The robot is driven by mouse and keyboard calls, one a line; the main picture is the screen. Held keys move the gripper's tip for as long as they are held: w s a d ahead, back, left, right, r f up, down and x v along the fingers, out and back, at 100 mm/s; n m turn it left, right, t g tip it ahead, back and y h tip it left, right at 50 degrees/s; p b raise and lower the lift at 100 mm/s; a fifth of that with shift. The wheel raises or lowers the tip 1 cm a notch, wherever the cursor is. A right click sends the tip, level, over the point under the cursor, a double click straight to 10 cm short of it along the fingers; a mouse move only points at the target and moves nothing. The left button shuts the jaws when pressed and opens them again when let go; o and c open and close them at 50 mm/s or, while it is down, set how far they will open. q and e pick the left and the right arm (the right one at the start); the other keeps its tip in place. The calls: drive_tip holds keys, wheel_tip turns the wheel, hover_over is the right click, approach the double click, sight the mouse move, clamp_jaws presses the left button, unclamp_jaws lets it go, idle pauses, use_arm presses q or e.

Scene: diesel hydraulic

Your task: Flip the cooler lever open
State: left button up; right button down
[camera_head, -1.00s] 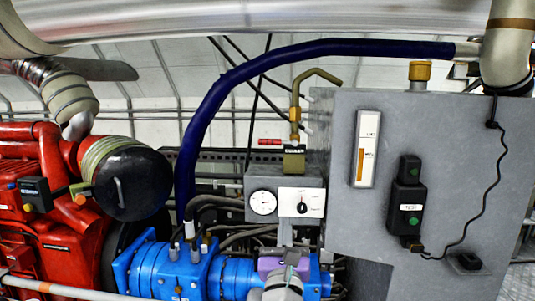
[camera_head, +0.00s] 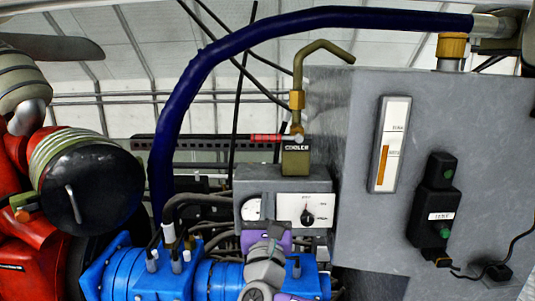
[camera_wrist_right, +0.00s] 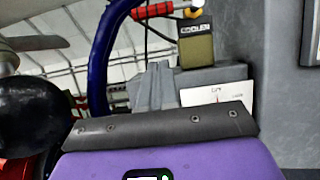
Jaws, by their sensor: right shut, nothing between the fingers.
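The cooler lever has a red handle (camera_head: 266,138) that points left from a brass valve. The valve sits above a block labelled COOLER (camera_head: 295,160). In the right wrist view the red handle (camera_wrist_right: 152,11) is at the top edge, left of the COOLER block (camera_wrist_right: 197,46). My right gripper (camera_head: 266,230) is in front of the grey gauge box, below the lever and apart from it. Its grey fingers (camera_wrist_right: 156,86) are shut and empty in the right wrist view. My left gripper is not in view.
A grey box with a round gauge and a white dial plate (camera_head: 303,209) is under the COOLER block. A thick blue hose (camera_head: 185,110) arches left of the lever. A grey cabinet (camera_head: 350,130) stands close on the right. Blue machinery (camera_head: 165,275) lies below.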

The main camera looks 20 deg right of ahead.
sight(277, 137)
drive_tip(key=s+r+p+x, duration=0.1)
drive_tip(key=p+x, duration=0.4)
drive_tip(key=x, duration=0.8)
drive_tip(key=shift+a+r+p, duration=0.2)
drive_tip(key=shift+r+p, duration=0.15)
drive_tip(key=shift+r, duration=0.35)
drive_tip(key=shift+s, duration=0.1)
drive_tip(key=shift+r+m+h+b, duration=0.25)
drive_tip(key=shift+m+h+b, duration=0.15)
drive_tip(key=shift+m+b, duration=0.3)
